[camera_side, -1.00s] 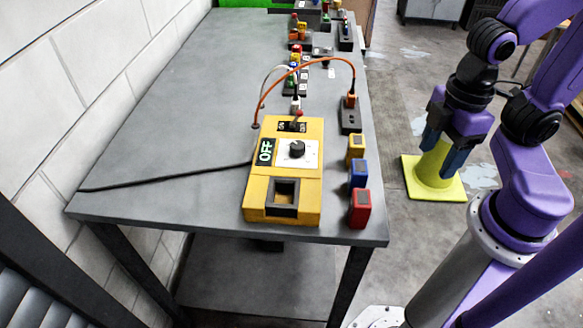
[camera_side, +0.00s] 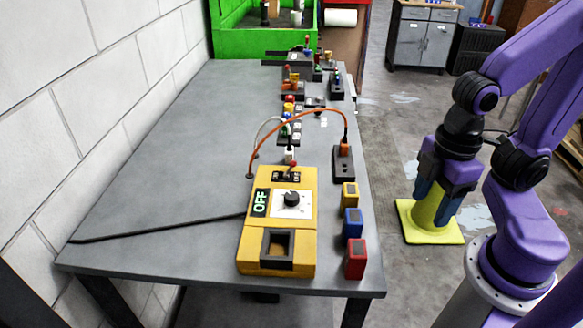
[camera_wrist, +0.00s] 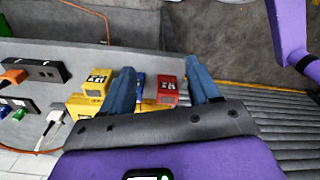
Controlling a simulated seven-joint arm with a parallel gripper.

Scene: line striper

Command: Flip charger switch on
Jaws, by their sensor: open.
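The yellow charger box (camera_side: 249,232) sits on the near end of the grey table in the side view. Its display (camera_side: 260,203) reads OFF. A small switch with a red-tipped lever (camera_side: 293,166) stands on a black plate at the box's far end; the lever's exact tilt is too small to tell. A round black dial (camera_side: 292,199) is on the white panel. My gripper (camera_side: 436,203) is open and empty, fingers down, right of the table and away from the charger. In the wrist view my open gripper (camera_wrist: 162,88) hides most of the charger.
Yellow (camera_side: 349,194), blue (camera_side: 353,222) and red (camera_side: 356,259) batteries line the table's right edge. An orange cable (camera_side: 300,120) arches beyond the charger to a black block (camera_side: 343,165). A yellow-green cone (camera_side: 426,213) stands behind my gripper. The table's left is mostly clear.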

